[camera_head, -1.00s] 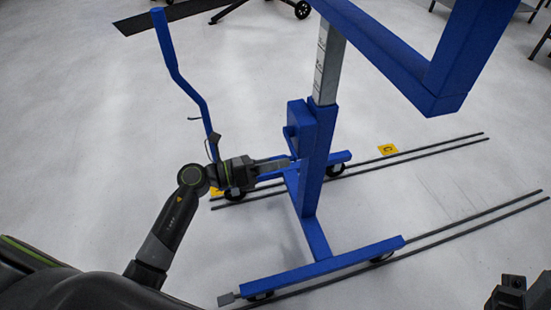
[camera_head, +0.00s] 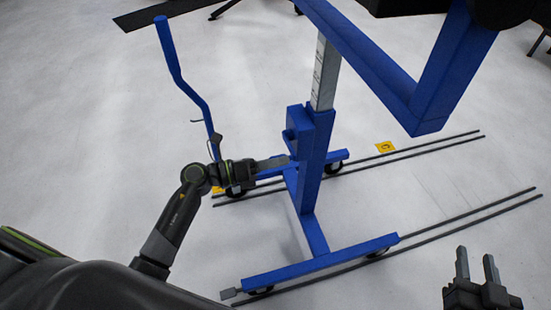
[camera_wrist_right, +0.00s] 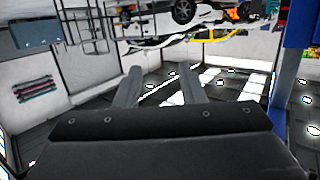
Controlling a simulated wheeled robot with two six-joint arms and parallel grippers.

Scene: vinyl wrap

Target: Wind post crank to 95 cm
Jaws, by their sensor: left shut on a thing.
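The blue stand has an upright post (camera_head: 313,160) with a grey inner mast (camera_head: 325,75) sliding out of it. Small dark marks run down the mast; their figures are too small to read. A blue frame (camera_head: 372,65) sits on top of the mast. My left gripper (camera_head: 285,162) is shut beside the post, at its left side below a blue box (camera_head: 298,120). It grips the crank, which its fingers hide. My right gripper (camera_head: 476,264) is open and empty at the lower right, apart from the stand. Its spread fingers show in the right wrist view (camera_wrist_right: 165,88).
The stand's blue base (camera_head: 320,262) has wheels near dark floor rails (camera_head: 460,215). A bent blue bar (camera_head: 183,80) rises left of the post, close to my left arm. Yellow floor markers (camera_head: 386,147) lie near the rails. Open floor surrounds the stand.

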